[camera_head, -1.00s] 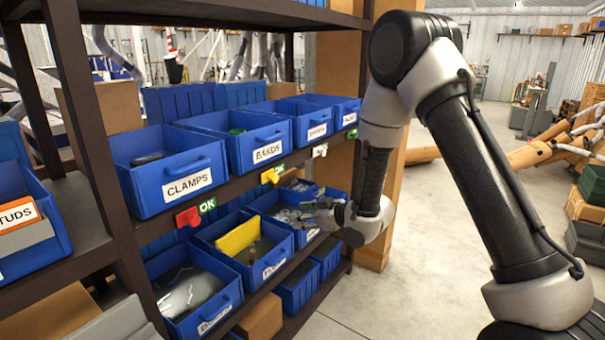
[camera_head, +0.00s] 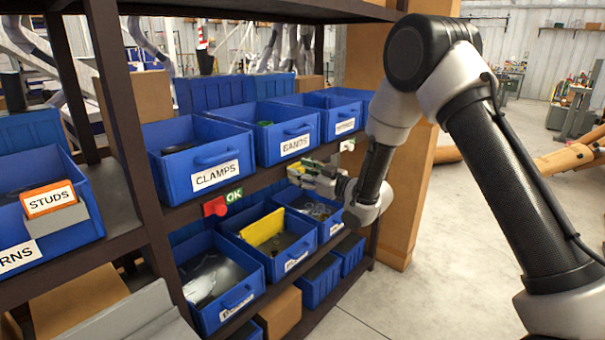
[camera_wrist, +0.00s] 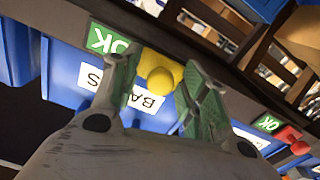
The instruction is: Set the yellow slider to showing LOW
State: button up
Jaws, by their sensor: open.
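The yellow slider (camera_wrist: 160,76) has a round knob and sits on the dark shelf rail. In the wrist view a green OK label (camera_wrist: 104,41) shows beside it. My gripper (camera_wrist: 161,66) is open, with one finger on each side of the slider; I cannot tell whether either finger touches it. In the head view my gripper (camera_head: 307,174) is at the rail below the BANDS bin and mostly hides the slider and its label.
A red slider (camera_head: 214,207) with its own OK label (camera_head: 235,195) is on the same rail, left of my gripper. Blue bins, including CLAMPS (camera_head: 190,160) and BANDS (camera_head: 279,140), stand above. Open lower bins (camera_head: 270,245) sit below. Clear floor (camera_head: 400,300) lies to the right.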

jog(key=shift+c, duration=0.3)
grip_shut()
jog(key=w+d, duration=0.4)
jog(key=w, duration=0.1)
